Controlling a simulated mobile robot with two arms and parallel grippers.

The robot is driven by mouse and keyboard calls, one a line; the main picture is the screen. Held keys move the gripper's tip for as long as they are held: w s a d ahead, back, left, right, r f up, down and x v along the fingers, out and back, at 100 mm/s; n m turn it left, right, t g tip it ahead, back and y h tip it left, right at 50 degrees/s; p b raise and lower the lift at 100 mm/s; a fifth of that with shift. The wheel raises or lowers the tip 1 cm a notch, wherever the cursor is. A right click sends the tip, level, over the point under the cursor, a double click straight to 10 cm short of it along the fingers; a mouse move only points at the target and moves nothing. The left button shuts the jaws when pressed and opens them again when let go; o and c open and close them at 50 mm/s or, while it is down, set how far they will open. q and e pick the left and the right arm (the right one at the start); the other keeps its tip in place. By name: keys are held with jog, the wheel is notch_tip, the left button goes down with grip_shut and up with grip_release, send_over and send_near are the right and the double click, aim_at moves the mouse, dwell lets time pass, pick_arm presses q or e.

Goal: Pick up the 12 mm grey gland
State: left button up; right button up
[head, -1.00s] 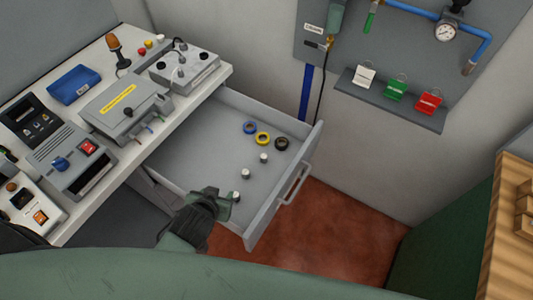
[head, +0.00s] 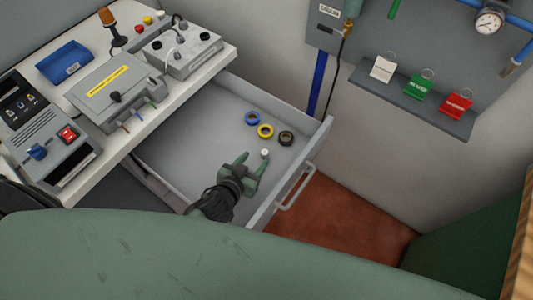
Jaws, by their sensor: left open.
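A small pale-topped gland (head: 264,152) stands upright in the open grey drawer (head: 184,160). It is just beyond the tip of the right-hand finger of my left gripper (head: 251,160). The gripper is open, its green fingers spread and pointing into the drawer, with nothing visibly held. The two nearer glands seen earlier are hidden behind the gripper and wrist. I cannot read the 12 mm size on any gland. My right gripper is not in view.
Blue (head: 252,118), yellow (head: 265,131) and black (head: 286,138) rings lie farther back in the drawer. The drawer's front wall (head: 297,173) is close to the gripper's right. The bench (head: 222,60) with its devices borders the drawer on the left.

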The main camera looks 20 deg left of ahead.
aim_at(263, 155)
pick_arm(q)
notch_tip(263, 155, down, 2)
jog(key=shift+s+f+b, duration=0.1)
jog(key=shift+b, duration=0.7)
jog(key=shift+f+b, duration=0.45)
jog(key=shift+f, duration=0.05)
jog(key=shift+w+d+f, duration=0.1)
jog(key=shift+w+f, duration=0.1)
jog(key=shift+w, duration=0.1)
jog(key=shift+w+d+f, duration=0.1)
jog(key=shift+w+f, duration=0.1)
jog(key=shift+w, duration=0.45)
jog(key=shift+x, duration=0.8)
jog(key=x, duration=0.4)
jog(key=shift+w+d+r+p, duration=0.15)
jog(key=shift+w+p, duration=0.15)
jog(key=shift+w, duration=0.25)
grip_shut()
